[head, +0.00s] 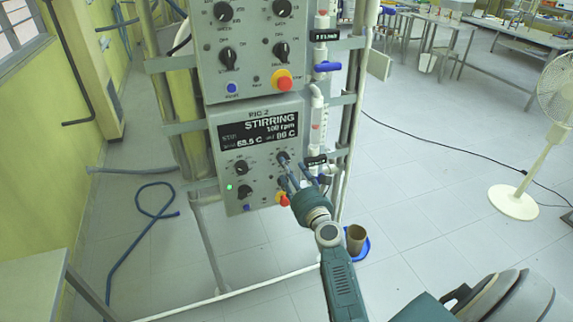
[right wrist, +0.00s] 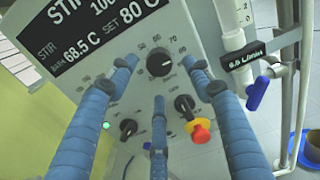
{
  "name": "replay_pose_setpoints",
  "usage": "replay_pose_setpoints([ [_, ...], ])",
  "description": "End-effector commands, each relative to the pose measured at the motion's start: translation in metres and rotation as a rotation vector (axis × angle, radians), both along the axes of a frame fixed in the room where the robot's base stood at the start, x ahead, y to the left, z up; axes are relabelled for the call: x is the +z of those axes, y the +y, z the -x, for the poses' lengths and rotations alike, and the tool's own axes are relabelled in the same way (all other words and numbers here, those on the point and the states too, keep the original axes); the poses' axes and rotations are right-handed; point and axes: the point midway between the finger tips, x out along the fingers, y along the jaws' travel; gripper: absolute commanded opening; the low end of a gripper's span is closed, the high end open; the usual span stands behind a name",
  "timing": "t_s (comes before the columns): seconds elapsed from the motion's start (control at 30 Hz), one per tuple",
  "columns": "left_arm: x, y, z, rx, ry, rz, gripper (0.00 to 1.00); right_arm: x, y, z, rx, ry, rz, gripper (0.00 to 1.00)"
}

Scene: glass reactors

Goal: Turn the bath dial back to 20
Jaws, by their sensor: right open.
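The bath dial (right wrist: 159,62) is a round black knob with a printed scale on the lower panel; it also shows in the head view (head: 282,157). The panel display (head: 259,132) reads STIRRING, 100 rpm, about 68.5 C and SET 80 C. My right gripper (right wrist: 152,82) has its three blue fingers spread open around the dial's area, with a visible gap to the knob. In the head view, my right gripper (head: 290,174) is just in front of the panel, at its right side. My left gripper is not in view.
Close by are a red-and-yellow stop button (right wrist: 199,130), a black knob (right wrist: 128,128) and a blue valve handle (right wrist: 257,93) on the pipe at right. Another control panel (head: 258,50) is above. A fan (head: 550,110) stands at right.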

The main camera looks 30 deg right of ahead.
Motion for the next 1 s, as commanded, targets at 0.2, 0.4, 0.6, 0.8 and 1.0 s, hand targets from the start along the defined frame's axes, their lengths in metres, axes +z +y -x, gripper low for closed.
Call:
replay_pose_setpoints([
  [0.2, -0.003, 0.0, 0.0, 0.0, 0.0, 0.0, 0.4, -0.001, -0.007, -0.03, 0.0, 0.0, 0.002, 0.5],
  [0.4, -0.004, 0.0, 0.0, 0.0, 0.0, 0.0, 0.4, -0.001, -0.01, -0.039, -0.001, 0.002, 0.003, 0.5],
  [0.6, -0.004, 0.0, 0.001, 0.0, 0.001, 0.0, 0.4, -0.001, -0.01, -0.039, -0.001, 0.002, 0.003, 0.5],
  [0.8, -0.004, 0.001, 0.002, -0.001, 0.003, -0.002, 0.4, -0.001, -0.01, -0.039, -0.001, 0.002, 0.003, 0.15],
  [1.0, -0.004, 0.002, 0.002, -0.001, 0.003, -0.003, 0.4, -0.002, -0.009, -0.039, 0.0, 0.004, 0.003, 0.05],
])
